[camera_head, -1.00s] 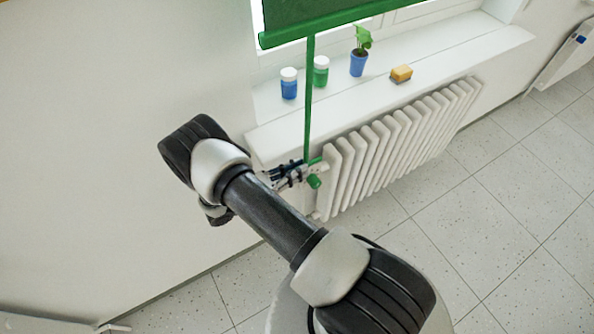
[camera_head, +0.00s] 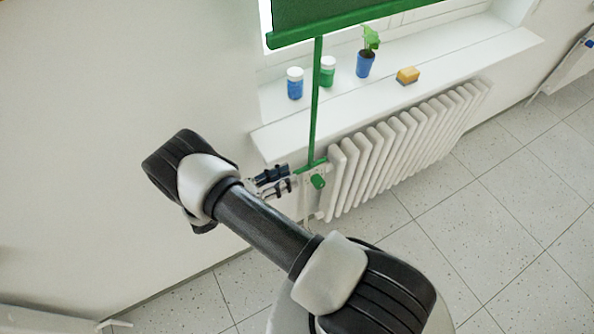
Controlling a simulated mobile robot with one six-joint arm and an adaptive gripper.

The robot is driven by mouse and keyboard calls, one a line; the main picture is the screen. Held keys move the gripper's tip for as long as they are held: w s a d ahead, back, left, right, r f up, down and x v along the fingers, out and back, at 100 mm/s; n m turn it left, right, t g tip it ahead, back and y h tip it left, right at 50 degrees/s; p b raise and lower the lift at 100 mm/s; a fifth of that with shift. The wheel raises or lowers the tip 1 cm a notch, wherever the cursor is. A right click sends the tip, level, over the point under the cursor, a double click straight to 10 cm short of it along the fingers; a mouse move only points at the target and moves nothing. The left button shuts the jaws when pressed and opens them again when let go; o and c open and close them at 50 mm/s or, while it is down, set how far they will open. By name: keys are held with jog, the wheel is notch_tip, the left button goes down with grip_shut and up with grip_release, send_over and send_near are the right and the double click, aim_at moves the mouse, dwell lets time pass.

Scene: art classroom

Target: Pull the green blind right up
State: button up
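The green blind (camera_head: 345,22) hangs over the window at the top, its bottom bar above the sill. A green pull strap (camera_head: 315,100) runs down from the bar past the sill edge. It ends in a short green crossbar (camera_head: 312,166) beside the radiator's left end. My gripper (camera_head: 288,181) is just left of the crossbar, its fingers pointing right. The fingers look apart with nothing between them. Whether a fingertip touches the crossbar's left end is too small to tell. The blind's top is out of view.
The white sill (camera_head: 400,85) holds a blue jar (camera_head: 295,84), a green jar (camera_head: 327,72), a potted plant (camera_head: 365,62) and a sponge (camera_head: 407,76). A white radiator (camera_head: 400,150) stands below, with a green knob (camera_head: 318,181) at its left end. The tiled floor is clear.

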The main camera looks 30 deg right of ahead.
jog(key=a, duration=0.6)
jog(key=shift+a, duration=0.25)
jog(key=shift+s, duration=0.1)
jog(key=shift+c, duration=0.4)
